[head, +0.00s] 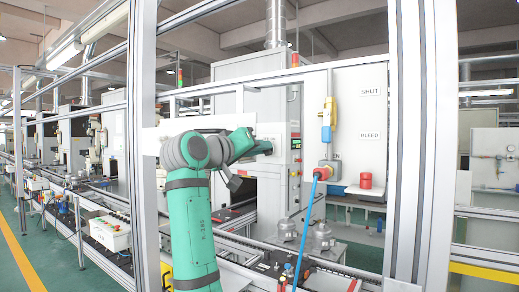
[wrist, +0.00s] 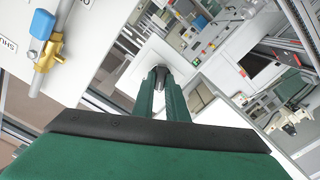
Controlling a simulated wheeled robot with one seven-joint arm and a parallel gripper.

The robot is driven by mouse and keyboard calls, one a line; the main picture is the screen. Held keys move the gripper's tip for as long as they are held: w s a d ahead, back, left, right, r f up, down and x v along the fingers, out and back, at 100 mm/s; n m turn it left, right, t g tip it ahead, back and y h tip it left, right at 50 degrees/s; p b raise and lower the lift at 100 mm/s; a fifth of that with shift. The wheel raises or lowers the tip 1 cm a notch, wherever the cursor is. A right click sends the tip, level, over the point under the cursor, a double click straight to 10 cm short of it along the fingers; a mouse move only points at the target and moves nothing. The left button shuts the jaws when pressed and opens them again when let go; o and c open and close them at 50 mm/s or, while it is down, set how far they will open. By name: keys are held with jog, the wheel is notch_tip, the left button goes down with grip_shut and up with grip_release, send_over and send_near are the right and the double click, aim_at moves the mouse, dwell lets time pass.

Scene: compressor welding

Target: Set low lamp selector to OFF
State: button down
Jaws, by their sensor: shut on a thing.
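My gripper (wrist: 160,78) points away from the wrist camera, its two green fingers close together at a small grey knob, which looks like the low lamp selector (wrist: 158,70). The fingertips are shut on this knob and cover most of it, so its pointer and any OFF mark cannot be read. In the head view my gripper (head: 268,147) reaches right to the front of the pale cabinet, and the selector is hidden there behind the gripper.
A brass valve (wrist: 46,52) with a blue handle is at left in the wrist view. The white panel (head: 372,125) reads SHUT and BLEED; a blue hose (head: 306,220) hangs below. A red knob (head: 365,181) sits at right. Aluminium posts (head: 405,150) frame the station.

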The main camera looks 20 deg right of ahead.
jog(key=shift+d+f, duration=0.2)
jog(key=c, duration=1.8)
grip_release()
jog(key=shift+s, duration=0.1)
jog(key=shift+o, duration=0.2)
jog(key=shift+a+r, duration=0.1)
jog(key=v, duration=1)
jog(key=shift+s+a, duration=0.25)
jog(key=shift+a, duration=0.05)
